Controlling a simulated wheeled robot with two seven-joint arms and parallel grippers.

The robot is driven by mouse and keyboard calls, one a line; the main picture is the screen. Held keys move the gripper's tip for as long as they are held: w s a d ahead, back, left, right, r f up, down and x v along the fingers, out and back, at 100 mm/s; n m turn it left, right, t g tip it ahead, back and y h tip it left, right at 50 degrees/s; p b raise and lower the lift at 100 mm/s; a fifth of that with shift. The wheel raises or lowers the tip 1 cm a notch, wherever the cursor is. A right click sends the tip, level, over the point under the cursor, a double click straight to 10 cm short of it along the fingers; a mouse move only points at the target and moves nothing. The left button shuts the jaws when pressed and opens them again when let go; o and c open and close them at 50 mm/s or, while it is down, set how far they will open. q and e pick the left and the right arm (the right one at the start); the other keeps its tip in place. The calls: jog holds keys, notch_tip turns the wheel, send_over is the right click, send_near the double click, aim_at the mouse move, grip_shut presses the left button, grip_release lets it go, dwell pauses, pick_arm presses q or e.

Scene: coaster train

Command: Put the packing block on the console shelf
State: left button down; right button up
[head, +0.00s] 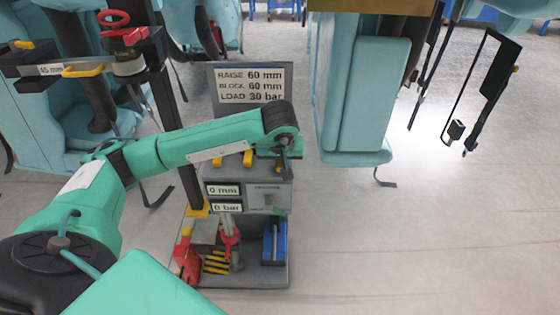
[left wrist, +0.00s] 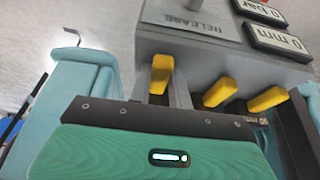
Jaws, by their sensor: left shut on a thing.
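The grey console (head: 288,185) stands in the middle of the head view. Its lower shelf (head: 245,280) carries several small items, among them a yellow-and-black striped piece (head: 216,262); I cannot tell whether this is the packing block. My left gripper (head: 283,150) is at the console's top, over the right end of its row of yellow levers. In the left wrist view my left gripper (left wrist: 165,95) is shut on the yellow lever (left wrist: 161,70) near the RELEASE label; the grip is partly hidden. My right gripper is not in view.
The console's displays read 0 mm (head: 222,190) and 0 bar (head: 226,208). A sign (head: 250,84) behind gives raise, block and load values. A red item (head: 190,264) and a blue item (head: 274,240) are low on the console. Teal seats (head: 365,95) hang close behind. Right floor is clear.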

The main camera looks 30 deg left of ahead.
pick_arm(q)
jog(key=c, duration=1.3)
grip_release()
jog(key=shift+r, duration=0.1)
